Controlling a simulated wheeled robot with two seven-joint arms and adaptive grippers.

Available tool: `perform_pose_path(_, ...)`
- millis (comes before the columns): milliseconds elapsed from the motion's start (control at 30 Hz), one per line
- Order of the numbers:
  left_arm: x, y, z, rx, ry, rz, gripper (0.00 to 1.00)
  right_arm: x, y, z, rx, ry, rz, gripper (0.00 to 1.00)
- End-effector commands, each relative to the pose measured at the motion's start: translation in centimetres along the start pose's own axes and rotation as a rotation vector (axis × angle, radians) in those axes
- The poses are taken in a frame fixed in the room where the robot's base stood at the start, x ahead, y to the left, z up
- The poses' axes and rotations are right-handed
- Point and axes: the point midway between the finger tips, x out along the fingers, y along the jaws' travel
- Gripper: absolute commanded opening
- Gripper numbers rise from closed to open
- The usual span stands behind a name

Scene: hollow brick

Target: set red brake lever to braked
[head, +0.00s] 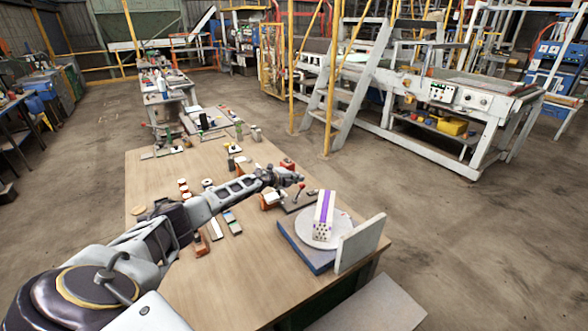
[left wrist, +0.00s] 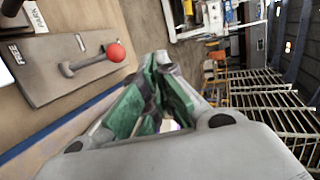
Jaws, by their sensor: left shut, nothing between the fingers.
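The red brake lever has a red ball knob (left wrist: 115,52) on a grey arm, and its pivot sits on a flat brown-grey plate (left wrist: 40,88). In the left wrist view the lever leans low across the plate, its knob toward the plate's right edge. In the head view the knob (head: 301,185) shows just below my left gripper (head: 299,178). My left gripper also shows in the left wrist view (left wrist: 158,62), its green-lined fingers shut and empty, to the right of the knob and apart from it. My right gripper is out of view.
A blue base with a round pale turntable (head: 304,241) carries a white hollow brick with a purple stripe (head: 325,208). A grey upright panel (head: 360,243) stands at the table's right edge. Several small items lie left of and behind my arm. The wooden table's (head: 190,285) front is mostly clear.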

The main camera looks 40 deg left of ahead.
Motion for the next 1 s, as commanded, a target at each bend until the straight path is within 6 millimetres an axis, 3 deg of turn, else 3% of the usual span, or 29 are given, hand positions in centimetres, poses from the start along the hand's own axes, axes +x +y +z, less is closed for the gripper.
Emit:
perform_pose_path(700,-3.8,-3.7,-0.3,0.003,0.000,0.000,0.00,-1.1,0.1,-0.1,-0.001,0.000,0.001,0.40)
perform_pose_path(1000,-4.5,-4.1,-0.5,0.000,0.001,0.002,0.00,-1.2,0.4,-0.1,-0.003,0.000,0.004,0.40)
